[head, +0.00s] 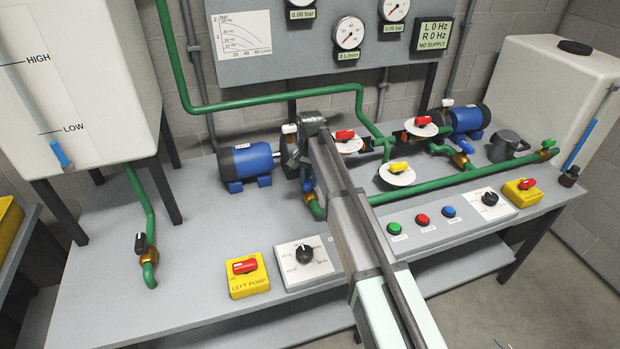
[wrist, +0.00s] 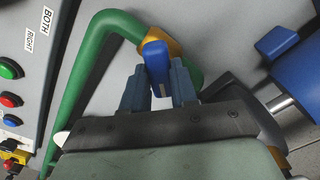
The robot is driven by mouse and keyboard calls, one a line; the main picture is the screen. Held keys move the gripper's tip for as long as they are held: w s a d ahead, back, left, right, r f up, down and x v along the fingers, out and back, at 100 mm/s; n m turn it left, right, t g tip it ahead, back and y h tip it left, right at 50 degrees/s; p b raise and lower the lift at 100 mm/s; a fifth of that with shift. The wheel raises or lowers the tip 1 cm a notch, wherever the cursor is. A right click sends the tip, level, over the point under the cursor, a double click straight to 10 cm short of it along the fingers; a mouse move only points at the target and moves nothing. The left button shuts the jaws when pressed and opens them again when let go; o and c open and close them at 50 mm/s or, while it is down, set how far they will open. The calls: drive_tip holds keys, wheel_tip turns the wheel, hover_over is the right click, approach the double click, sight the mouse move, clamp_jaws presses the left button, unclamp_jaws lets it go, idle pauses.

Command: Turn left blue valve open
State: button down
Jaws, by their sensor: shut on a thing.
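The left blue valve handle (wrist: 155,55) stands on a brass valve body (wrist: 176,45) in the green pipe (wrist: 84,75) in the wrist view. My gripper (wrist: 158,88) is shut on this handle, with one finger on each side of it. In the head view the brass body (head: 309,198) shows just left of my arm, below the left pump motor's right end. My arm hides most of the handle and fingers there. A second blue-handled valve (head: 466,146) sits on the right side of the pipework.
The left blue motor (head: 246,164) is close to my gripper. White discs with red handles (head: 345,135) and a yellow handle (head: 398,167) stand right of my arm. The yellow left pump switch (head: 246,275) and a dial box (head: 304,262) lie in front. The bench's left part is mostly clear.

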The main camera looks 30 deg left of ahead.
sight(310, 180)
drive_tip(key=n, duration=0.4)
drive_tip(key=shift+n, duration=2.3)
drive_tip(key=c, duration=0.9)
unclamp_jaws()
wheel_tip(310, 180, up, 14)
drive_tip(key=shift+f, duration=0.1)
